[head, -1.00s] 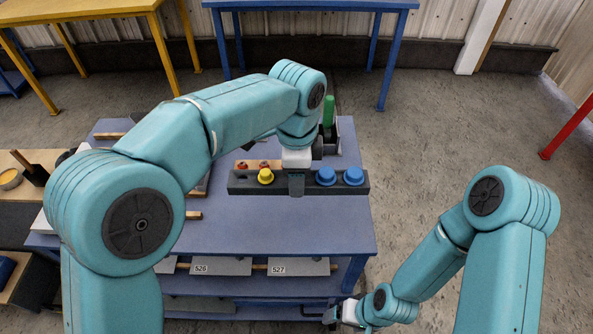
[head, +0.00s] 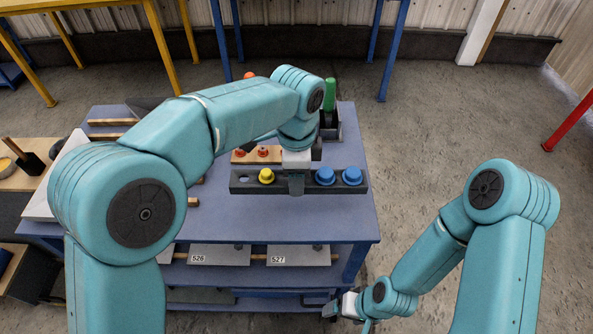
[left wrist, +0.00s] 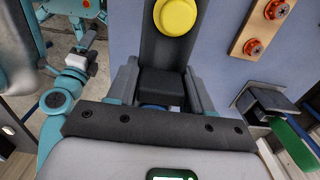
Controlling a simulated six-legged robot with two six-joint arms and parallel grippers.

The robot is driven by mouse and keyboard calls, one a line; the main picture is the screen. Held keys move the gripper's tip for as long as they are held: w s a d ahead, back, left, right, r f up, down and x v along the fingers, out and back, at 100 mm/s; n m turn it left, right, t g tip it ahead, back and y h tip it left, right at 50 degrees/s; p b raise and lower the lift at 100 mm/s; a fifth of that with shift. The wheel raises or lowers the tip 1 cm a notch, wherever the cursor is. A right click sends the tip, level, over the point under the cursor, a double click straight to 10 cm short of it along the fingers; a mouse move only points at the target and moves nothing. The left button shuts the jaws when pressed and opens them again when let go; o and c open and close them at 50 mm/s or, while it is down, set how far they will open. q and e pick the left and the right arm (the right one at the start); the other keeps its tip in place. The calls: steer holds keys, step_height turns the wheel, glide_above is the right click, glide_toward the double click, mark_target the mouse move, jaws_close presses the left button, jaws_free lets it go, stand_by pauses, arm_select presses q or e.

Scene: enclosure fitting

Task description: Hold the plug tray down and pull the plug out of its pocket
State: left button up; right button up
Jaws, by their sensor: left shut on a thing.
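The plug tray (head: 309,187) is a long dark bar lying left to right on the blue table. It carries a yellow plug (head: 266,176) left of my left gripper and two blue plugs, a nearer one (head: 325,176) and one at the right end (head: 352,176). A round pocket at the left end looks empty. My left gripper (head: 296,186) is shut on the tray between the yellow and blue plugs. In the left wrist view its fingers (left wrist: 162,88) lie along both sides of the tray, below the yellow plug (left wrist: 175,16). My right gripper (head: 336,307) is low, beside the table's front right; its jaws are unclear.
A wooden strip with red-orange fittings (head: 263,153) lies behind the tray. A green-handled item (head: 330,95) stands in a dark holder behind right. Labelled grey panels (head: 219,255) sit on the lower shelf. The blue tabletop in front of the tray (head: 270,220) is clear.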

mark_target(297, 206)
arm_select(q)
steer(key=shift+f+b, duration=2.35)
steer(key=shift+f, duration=1.7)
arm_select(e)
step_height(297, 206, down, 5)
arm_select(q)
steer(key=shift+f, duration=0.25)
arm_select(e)
steer(key=shift+c, duration=0.3)
